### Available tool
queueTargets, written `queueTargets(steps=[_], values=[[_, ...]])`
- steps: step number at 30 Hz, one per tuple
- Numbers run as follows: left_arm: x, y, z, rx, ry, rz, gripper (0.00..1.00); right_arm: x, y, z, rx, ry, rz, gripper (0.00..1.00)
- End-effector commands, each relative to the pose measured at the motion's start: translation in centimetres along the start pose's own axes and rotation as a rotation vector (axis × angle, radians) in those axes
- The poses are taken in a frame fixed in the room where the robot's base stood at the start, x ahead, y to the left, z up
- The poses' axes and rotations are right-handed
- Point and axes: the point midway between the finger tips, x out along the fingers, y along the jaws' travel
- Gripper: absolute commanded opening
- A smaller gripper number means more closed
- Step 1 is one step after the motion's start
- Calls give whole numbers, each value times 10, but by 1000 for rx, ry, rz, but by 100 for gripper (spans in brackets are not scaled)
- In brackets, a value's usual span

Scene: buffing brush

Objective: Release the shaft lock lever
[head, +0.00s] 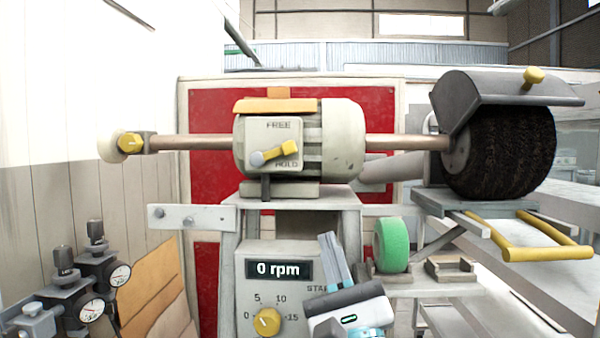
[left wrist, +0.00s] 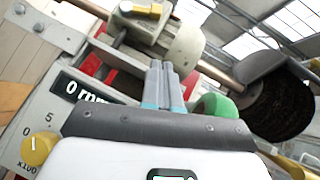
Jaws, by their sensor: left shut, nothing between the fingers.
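The shaft lock lever (head: 287,150) is a yellow-handled lever on the pale plate of the grey motor (head: 343,135). It points right and slightly up from its pivot, just above the word HOLD; FREE is printed at the plate's top. It also shows at the top of the left wrist view (left wrist: 148,11). My left gripper (head: 328,240) is below and to the right of the lever, in front of the motor stand, apart from it. Its fingers are together and empty, and show in the left wrist view too (left wrist: 160,66). My right gripper is not in view.
A control box with a 0 rpm display (head: 278,269) and yellow knob (head: 267,321) stands below the motor. A dark brush wheel (head: 505,150) under a grey hood (head: 500,95) is at right. A green wheel (head: 391,245) stands beside my gripper. Gauges (head: 120,274) are at lower left.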

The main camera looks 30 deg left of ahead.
Motion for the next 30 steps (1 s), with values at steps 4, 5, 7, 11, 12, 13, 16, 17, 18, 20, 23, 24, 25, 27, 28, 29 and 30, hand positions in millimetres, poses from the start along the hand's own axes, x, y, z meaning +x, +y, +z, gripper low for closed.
queueTargets(steps=[4,5,7,11,12,13,16,17,18,20,23,24,25,27,28,29,30], values=[[-2,0,2,-6,-2,3,0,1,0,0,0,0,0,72],[-2,0,2,-7,-2,3,0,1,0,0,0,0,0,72],[-3,0,3,-8,-2,3,0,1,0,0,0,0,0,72],[-4,-1,4,-7,-2,3,0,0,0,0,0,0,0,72],[-4,-1,4,-7,-2,3,0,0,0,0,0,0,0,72],[-4,-1,4,-7,-2,3,0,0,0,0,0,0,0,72],[-2,0,4,-6,-2,4,0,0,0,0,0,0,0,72],[0,0,4,-6,-2,4,0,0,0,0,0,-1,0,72],[4,0,4,-6,-2,5,0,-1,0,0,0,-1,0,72],[13,0,4,-5,-3,7,0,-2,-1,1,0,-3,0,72],[32,1,4,-5,-4,7,0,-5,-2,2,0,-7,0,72],[41,1,4,-5,-4,7,0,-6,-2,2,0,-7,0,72],[48,1,4,-5,-5,8,0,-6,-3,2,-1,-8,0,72],[64,1,4,-5,-3,7,0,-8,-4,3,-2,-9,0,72],[71,2,4,-4,-5,8,0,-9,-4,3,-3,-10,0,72],[78,2,4,-3,-4,7,0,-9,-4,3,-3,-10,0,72],[86,1,3,-4,-4,6,0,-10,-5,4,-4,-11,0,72]])
